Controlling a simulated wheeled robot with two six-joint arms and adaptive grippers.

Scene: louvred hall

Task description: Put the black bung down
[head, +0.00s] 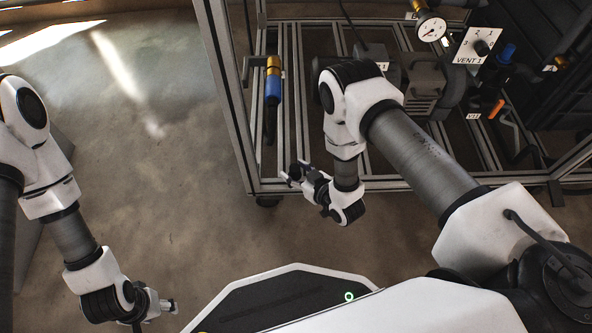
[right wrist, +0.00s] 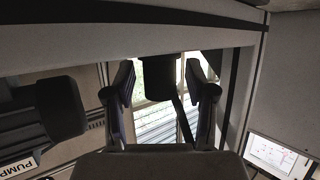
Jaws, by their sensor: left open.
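The black bung (right wrist: 159,78) is a dark, blunt block between the two fingers of my right gripper in the right wrist view. In the head view my right gripper (head: 295,173) hangs beside the front left corner of the metal frame, and the bung is too small and dark there to make out clearly. My left gripper (head: 172,305) is at the lower left of the head view, open and empty, over the floor.
The metal frame (head: 237,120) carries a pump (head: 425,85), a gauge (head: 431,27), a VENT 1 plate (head: 474,46) and a blue and yellow handled part (head: 273,82). A screen (right wrist: 277,157) shows in the right wrist view. The floor (head: 170,150) left of the frame is clear.

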